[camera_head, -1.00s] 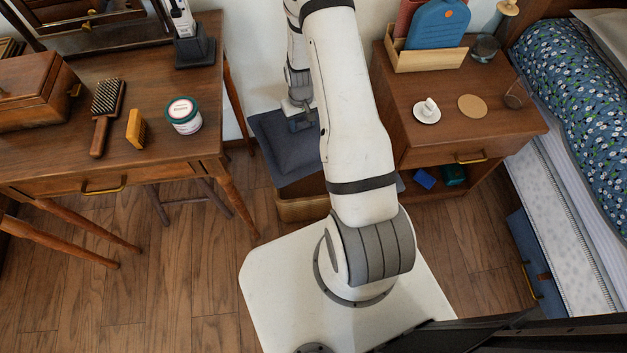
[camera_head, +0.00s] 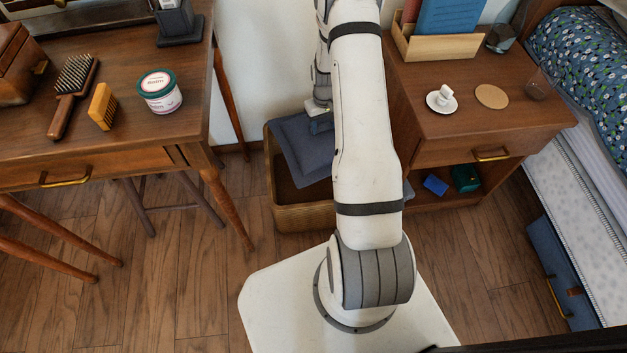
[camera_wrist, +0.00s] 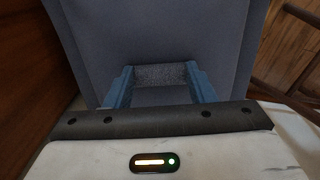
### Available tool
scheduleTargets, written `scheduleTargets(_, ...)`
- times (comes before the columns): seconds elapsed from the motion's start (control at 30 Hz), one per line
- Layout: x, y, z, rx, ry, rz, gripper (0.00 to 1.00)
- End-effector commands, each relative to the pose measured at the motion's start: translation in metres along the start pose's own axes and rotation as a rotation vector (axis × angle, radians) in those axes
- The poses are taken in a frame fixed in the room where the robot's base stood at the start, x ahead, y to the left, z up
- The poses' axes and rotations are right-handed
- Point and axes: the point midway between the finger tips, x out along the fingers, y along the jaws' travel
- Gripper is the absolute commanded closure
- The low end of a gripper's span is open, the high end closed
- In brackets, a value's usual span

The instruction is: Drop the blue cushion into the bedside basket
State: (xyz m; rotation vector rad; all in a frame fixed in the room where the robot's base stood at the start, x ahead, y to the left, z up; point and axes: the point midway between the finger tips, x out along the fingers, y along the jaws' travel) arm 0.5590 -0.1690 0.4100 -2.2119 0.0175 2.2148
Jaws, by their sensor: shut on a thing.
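The blue cushion (camera_head: 300,148) is dark slate blue and hangs tilted over the woven basket (camera_head: 302,219), partly behind my arm. A dark blue corner also shows to the right of the arm. The basket stands on the floor between the desk and the nightstand, and part of its dark inside shows below the cushion. My gripper (camera_head: 320,124) is shut on the cushion near its far edge. In the wrist view, the cushion (camera_wrist: 150,30) fills most of the picture, with cloth between the two blue fingers (camera_wrist: 161,84). I cannot tell whether the cushion touches the basket's rim.
The nightstand (camera_head: 450,130) stands close to the right of the basket, with a cup and saucer on top. The desk (camera_head: 120,140) is at the left, with a brush and a jar. The bed (camera_head: 590,170) is at the far right. Wooden floor (camera_head: 180,280) is clear in front.

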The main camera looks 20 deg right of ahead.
Motion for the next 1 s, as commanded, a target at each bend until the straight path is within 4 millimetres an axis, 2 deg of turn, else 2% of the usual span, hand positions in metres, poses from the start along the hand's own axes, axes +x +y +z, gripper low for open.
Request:
scheduleTargets(0.03,0.011,0.000,0.000,0.000,0.001,0.000,0.89)
scheduleTargets(0.23,0.031,0.000,0.000,0.001,0.001,0.000,0.89)
scheduleTargets(0.57,0.034,0.001,0.000,0.001,0.002,0.001,0.89)
scheduleTargets(0.6,0.034,0.001,0.000,0.001,0.002,0.001,0.49)
scheduleTargets(0.9,0.035,0.001,0.000,0.002,0.001,0.000,0.25)
scheduleTargets(1.0,0.035,0.001,0.000,0.002,0.001,0.000,0.25)
